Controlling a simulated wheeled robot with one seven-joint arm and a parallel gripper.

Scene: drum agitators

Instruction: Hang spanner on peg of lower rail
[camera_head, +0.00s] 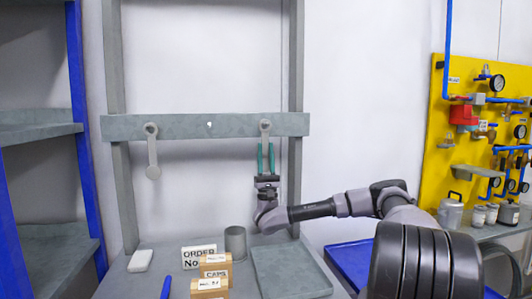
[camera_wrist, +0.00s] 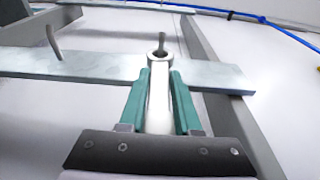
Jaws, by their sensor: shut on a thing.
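The grey spanner (camera_wrist: 158,105) is upright between the green fingers of my gripper (camera_wrist: 160,78), which is shut on its handle. Its ring end is up at the right part of the grey rail (camera_head: 100,124). In the wrist view a peg (camera_wrist: 162,40) rises from the ring's hole, so the ring appears to be around it; how far on cannot be told. In the head view the spanner's ring (camera_head: 265,125) shows above my gripper (camera_head: 265,150). A bare middle peg (camera_head: 209,124) shows to the left.
Another spanner (camera_head: 152,155) hangs at the rail's left. Below are a grey cup (camera_head: 235,243), small boxes (camera_head: 215,268), an order sign (camera_head: 198,257) and a shallow tray (camera_head: 290,272). Uprights flank the rail. A yellow gauge panel (camera_head: 440,95) stands at the right.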

